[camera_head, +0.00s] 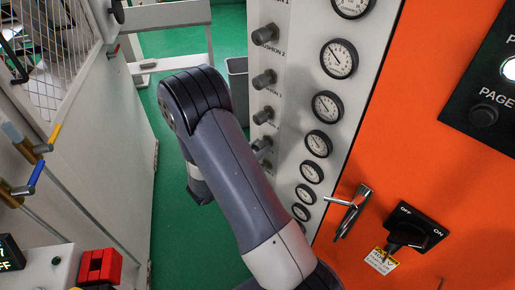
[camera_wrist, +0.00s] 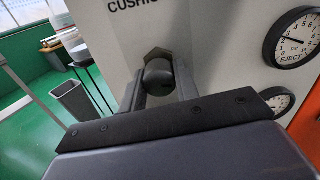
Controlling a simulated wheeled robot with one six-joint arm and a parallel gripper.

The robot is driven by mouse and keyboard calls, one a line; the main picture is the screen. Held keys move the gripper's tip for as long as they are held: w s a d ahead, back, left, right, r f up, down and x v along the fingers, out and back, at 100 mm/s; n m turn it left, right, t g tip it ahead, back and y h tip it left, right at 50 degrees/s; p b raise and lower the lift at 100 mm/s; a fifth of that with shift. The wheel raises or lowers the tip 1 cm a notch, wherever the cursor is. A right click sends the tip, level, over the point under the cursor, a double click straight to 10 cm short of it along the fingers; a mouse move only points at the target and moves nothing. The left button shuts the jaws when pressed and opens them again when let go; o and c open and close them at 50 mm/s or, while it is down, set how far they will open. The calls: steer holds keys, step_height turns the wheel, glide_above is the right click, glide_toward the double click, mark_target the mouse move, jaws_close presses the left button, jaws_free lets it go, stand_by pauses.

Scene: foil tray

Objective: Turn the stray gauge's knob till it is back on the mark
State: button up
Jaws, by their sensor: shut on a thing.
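In the wrist view my gripper (camera_wrist: 160,88) is shut on a dark round knob (camera_wrist: 158,74), one finger on each side of it. The knob sits on a grey panel under a label reading "CUSHION". To its right is a round white gauge (camera_wrist: 291,38) marked "EJECT", its needle pointing to the left. Part of a lower gauge (camera_wrist: 279,103) shows below it. Several gauges (camera_head: 339,58) and knobs (camera_head: 264,79) run down the panel there. I cannot make out a set mark.
An orange cabinet (camera_head: 420,130) with a metal handle (camera_head: 352,210) and a rotary switch (camera_head: 408,238) stands right of the panel. A grey bin (camera_head: 238,80) stands behind my arm; it also shows in the wrist view (camera_wrist: 75,100). A mesh-windowed machine (camera_head: 110,130) is at left. Green floor lies between.

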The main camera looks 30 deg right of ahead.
steer(key=shift+f+b, duration=0.1)
steer(key=shift+b, duration=0.3)
steer(key=shift+c, duration=0.4)
steer(key=m+b, duration=0.2)
steer(key=shift+f+b, duration=0.2)
steer(key=shift+b, duration=0.15)
steer(key=m+b, duration=0.4)
steer(key=b, duration=0.2)
steer(key=shift+f, duration=0.1)
steer(key=m+b, duration=0.4)
steer(key=b, duration=0.2)
steer(key=shift+r+m+b, duration=0.25)
steer(key=shift+m+b, duration=0.45)
steer(key=shift+b, duration=0.05)
steer(key=shift+r+m+b, duration=0.15)
steer(key=shift+m+b, duration=0.15)
steer(key=o, duration=1)
